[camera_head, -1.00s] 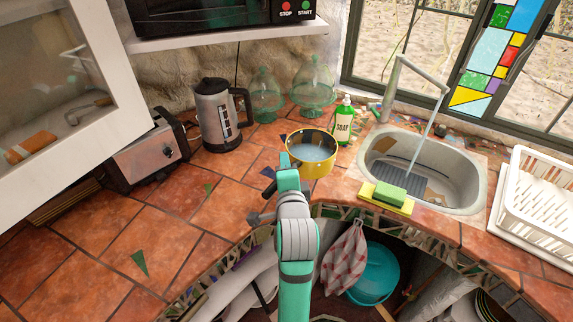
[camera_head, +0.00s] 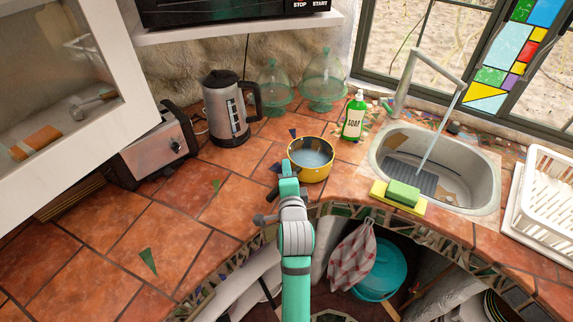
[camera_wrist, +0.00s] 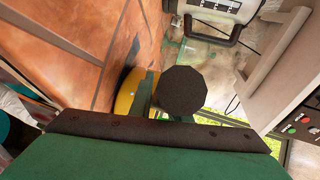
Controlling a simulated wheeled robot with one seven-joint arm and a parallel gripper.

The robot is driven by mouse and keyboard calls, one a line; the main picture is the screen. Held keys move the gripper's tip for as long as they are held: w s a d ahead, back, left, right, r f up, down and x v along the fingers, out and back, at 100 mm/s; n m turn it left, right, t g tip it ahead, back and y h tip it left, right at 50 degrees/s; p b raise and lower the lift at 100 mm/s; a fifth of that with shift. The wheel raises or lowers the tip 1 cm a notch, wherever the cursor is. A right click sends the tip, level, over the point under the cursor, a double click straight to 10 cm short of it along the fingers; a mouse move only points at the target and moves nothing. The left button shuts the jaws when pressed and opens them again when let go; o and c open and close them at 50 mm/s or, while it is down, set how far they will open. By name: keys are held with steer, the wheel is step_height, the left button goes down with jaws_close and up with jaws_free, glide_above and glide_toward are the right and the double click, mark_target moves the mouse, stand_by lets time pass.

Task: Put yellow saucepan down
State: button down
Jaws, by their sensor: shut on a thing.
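The yellow saucepan (camera_head: 318,175) is upright over the tiled counter, left of the sink, with a grey-blue inside. Its dark handle points toward the lower left. My gripper (camera_head: 289,173) is shut on the handle at the saucepan's near left side. I cannot tell whether the base touches the tiles. In the wrist view only a slice of the saucepan's yellow side (camera_wrist: 126,92) shows past my fingers. A dark round piece, apparently the handle's end (camera_wrist: 183,92), hides much of the rest.
A green soap bottle (camera_head: 353,118) stands behind the saucepan, and a sponge (camera_head: 402,193) lies to its right by the sink (camera_head: 482,190). A kettle (camera_head: 226,108) and toaster (camera_head: 155,150) are at back left. The counter (camera_head: 130,235) at left is mostly clear.

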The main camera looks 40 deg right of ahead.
steer(key=shift+s+d+r, duration=0.1)
steer(key=shift+s, duration=0.05)
steer(key=c, duration=2)
jaws_free()
steer(key=shift+f, duration=0.35)
steer(key=o, duration=0.3)
steer(key=shift+o, duration=0.2)
steer(key=shift+r, duration=0.2)
steer(key=v, duration=1.2)
steer(key=shift+f, duration=0.1)
